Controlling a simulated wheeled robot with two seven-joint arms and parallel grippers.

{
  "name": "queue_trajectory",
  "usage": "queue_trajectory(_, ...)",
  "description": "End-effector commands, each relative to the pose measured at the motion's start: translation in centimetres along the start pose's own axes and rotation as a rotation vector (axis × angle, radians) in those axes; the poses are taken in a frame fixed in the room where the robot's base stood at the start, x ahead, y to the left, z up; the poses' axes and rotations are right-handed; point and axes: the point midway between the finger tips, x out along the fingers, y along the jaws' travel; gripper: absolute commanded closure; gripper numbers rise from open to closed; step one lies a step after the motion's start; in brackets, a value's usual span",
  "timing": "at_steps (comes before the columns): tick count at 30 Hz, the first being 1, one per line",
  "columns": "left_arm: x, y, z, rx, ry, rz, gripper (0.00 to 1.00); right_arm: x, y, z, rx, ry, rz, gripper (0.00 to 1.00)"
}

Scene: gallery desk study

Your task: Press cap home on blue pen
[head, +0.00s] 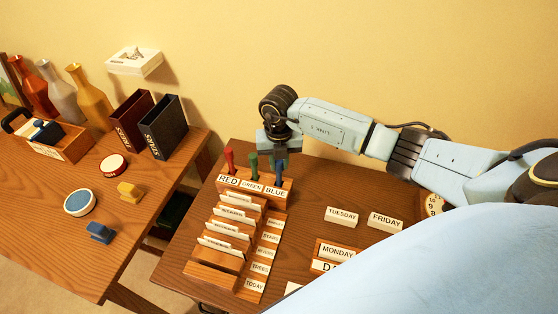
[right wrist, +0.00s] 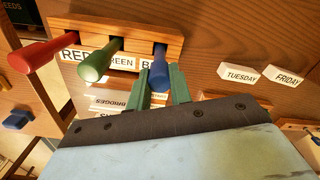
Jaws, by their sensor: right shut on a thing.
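A wooden pen holder (head: 263,205) has slots labelled RED, GREEN and BLUE. The blue pen (head: 280,177) stands upright in the BLUE slot, and in the right wrist view its blue top (right wrist: 160,72) shows between my fingers. My right gripper (head: 280,158) comes from above and is shut on the blue pen's top; its fingers also show in the right wrist view (right wrist: 164,84). The gripper partly hides the pen in the head view. I cannot tell whether the cap is fully seated. My left gripper is in neither view.
The red pen (head: 230,158) and green pen (head: 253,164) stand close to the left of the blue one. Card slots (head: 232,229) lie in front. TUESDAY (head: 341,216) and FRIDAY (head: 385,222) blocks lie right. A left desk (head: 50,200) holds bottles, binders and stamps.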

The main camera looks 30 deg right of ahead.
Motion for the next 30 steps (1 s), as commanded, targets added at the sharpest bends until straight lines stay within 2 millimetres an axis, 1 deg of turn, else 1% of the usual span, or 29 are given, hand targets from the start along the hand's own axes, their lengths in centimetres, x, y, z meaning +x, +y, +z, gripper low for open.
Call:
queue_trajectory(11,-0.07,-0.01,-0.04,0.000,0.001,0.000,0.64,0.01,-0.01,0.02,0.000,0.000,0.000,1.00)
queue_trajectory(12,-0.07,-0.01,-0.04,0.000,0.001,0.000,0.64,0.01,0.00,0.02,0.000,0.000,0.000,0.74)
queue_trajectory(16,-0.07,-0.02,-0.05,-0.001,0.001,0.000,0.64,0.01,0.00,0.02,0.000,0.000,0.000,0.57)
queue_trajectory(17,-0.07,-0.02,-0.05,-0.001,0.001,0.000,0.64,0.01,0.00,0.01,0.000,0.000,0.000,0.54)
queue_trajectory(22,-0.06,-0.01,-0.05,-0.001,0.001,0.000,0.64,0.01,0.01,0.01,0.000,0.000,0.000,0.54)
queue_trajectory(23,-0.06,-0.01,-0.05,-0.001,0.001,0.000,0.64,0.01,0.01,0.01,0.000,0.000,0.000,0.53)
queue_trajectory(27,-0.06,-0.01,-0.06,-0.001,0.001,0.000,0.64,0.01,0.01,0.01,0.000,0.000,0.000,0.34)
queue_trajectory(28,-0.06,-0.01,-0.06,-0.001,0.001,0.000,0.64,0.01,0.01,0.01,0.000,0.000,0.000,0.32)
queue_trajectory(30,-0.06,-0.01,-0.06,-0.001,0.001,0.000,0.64,0.01,0.01,0.01,0.000,0.000,0.000,0.32)
